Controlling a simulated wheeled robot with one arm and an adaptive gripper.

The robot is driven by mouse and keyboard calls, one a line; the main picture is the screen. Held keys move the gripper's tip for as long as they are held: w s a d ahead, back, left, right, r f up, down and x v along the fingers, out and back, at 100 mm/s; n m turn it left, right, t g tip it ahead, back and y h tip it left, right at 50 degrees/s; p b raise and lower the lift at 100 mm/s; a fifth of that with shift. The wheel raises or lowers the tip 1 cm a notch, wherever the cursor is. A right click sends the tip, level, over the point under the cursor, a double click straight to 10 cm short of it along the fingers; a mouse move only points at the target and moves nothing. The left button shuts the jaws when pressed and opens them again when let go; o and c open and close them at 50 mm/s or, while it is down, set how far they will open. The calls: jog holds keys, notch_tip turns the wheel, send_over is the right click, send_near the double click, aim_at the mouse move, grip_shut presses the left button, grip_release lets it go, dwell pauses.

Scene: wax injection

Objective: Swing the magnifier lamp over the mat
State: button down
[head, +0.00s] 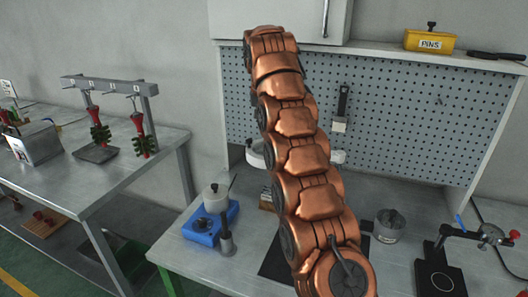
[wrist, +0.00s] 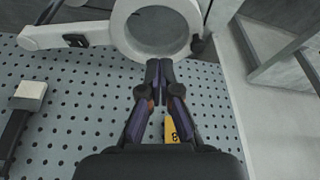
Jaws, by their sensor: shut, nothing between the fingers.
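The magnifier lamp's white ring head (wrist: 118,30) shows at the top of the wrist view, with its pale arm (wrist: 45,36) reaching left. In the head view, part of the white ring (head: 254,155) shows left of my arm, and the rest is hidden. My gripper (wrist: 160,68) is shut and empty, its dark fingertips at the ring's near rim in the wrist view. I cannot tell whether they touch. My arm hides the gripper in the head view. The black mat (head: 273,264) lies on the bench, mostly hidden behind my arm.
On the bench are a blue-based pot (head: 204,235), a grey post (head: 227,240), a metal cup (head: 389,225) and a black stand (head: 438,278). A brush (head: 341,110) hangs on the pegboard (head: 410,130). A yellow pins box (head: 430,41) sits on the shelf.

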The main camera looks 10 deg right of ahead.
jog(key=shift+w+b+x, duration=0.1)
jog(key=shift+b+x, duration=0.5)
jog(key=shift+x, duration=0.85)
jog(key=shift+w+b+x, duration=0.15)
jog(key=shift+b+x, duration=0.45)
jog(key=shift+x, duration=3.15)
jog(key=shift+s+a+r, duration=0.1)
jog(key=shift+s+a, duration=0.2)
jog(key=shift+s, duration=0.3)
jog(key=shift+s+a+p, duration=0.2)
jog(key=shift+s, duration=0.4)
jog(key=shift+s+a+p, duration=0.15)
jog(key=shift+s+a, duration=0.05)
jog(key=shift+s, duration=0.35)
jog(key=shift+s, duration=0.2)
